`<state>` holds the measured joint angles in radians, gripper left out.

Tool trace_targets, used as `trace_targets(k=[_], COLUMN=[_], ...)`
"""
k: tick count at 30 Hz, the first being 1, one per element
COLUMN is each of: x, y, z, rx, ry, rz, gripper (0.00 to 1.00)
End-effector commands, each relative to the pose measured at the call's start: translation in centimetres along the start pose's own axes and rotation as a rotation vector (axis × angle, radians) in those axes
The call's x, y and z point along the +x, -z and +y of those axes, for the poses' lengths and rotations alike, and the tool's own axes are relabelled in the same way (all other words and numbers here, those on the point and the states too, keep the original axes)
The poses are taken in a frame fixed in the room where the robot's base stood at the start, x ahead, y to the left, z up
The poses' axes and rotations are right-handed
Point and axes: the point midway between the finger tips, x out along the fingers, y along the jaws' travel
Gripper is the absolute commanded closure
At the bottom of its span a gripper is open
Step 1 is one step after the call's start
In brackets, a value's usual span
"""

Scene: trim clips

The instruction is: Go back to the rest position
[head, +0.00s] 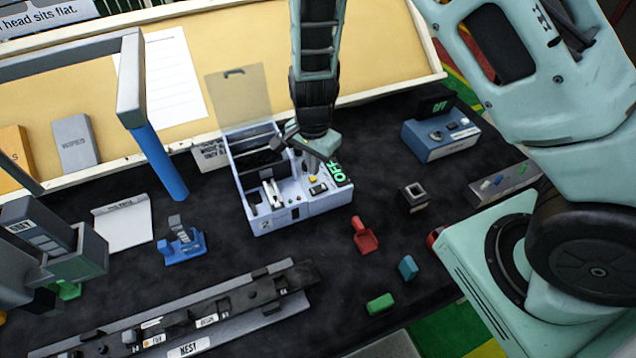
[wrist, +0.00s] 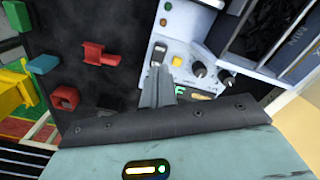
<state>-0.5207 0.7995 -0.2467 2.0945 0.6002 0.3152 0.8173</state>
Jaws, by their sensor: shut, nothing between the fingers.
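My gripper (head: 318,158) hangs over the right part of a white machine (head: 262,222) in the middle of the dark table. The machine has an open box-like bay on its left, a lifted clear lid and a control panel marked OFF in green. In the wrist view my gripper (wrist: 157,72) is shut with its fingers together and nothing between them. The fingertips are close to the panel (wrist: 185,40), near a yellow button and black knobs. I cannot tell whether they touch it. My arm comes down from the top of the head view.
A red clip (head: 364,236), a teal piece (head: 407,267) and a green piece (head: 381,303) lie to the right. A blue box (head: 440,138) marked OFF stands behind them. A grey rail (head: 200,312) lies in front. A blue post (head: 160,163) stands left.

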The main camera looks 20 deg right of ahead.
Motion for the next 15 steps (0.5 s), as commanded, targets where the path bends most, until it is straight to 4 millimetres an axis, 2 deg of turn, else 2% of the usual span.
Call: trace_targets(k=[15], x=[-0.01], y=[-0.46], z=[0.03], rx=[-0.021], ry=[0.003], rz=[-0.010], gripper=[1.00])
